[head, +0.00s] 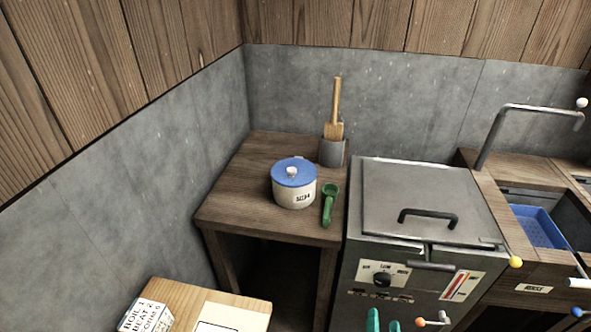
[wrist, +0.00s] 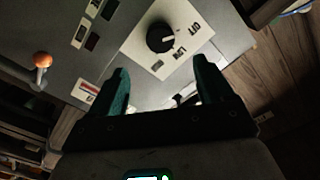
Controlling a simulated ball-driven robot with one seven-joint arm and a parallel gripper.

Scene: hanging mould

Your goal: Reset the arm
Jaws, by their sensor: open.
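My gripper (wrist: 162,95) is open in the wrist view, with two green fingers apart and nothing between them. Its fingertips (head: 383,322) also show at the bottom edge of the head view, in front of the metal cooker (head: 370,250). In the wrist view a black dial (wrist: 160,38) on a white panel lies beyond the fingers. I cannot tell whether the fingers touch the panel. The rest of my arm is out of the head view.
A wooden table (head: 245,220) in the corner holds a blue-lidded pot (head: 293,183), a green scoop (head: 329,206) and a grey holder (head: 332,152) with a wooden brush. A sink (head: 541,228) is at right. A light wooden surface (head: 235,298) with a lettered block stands front left.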

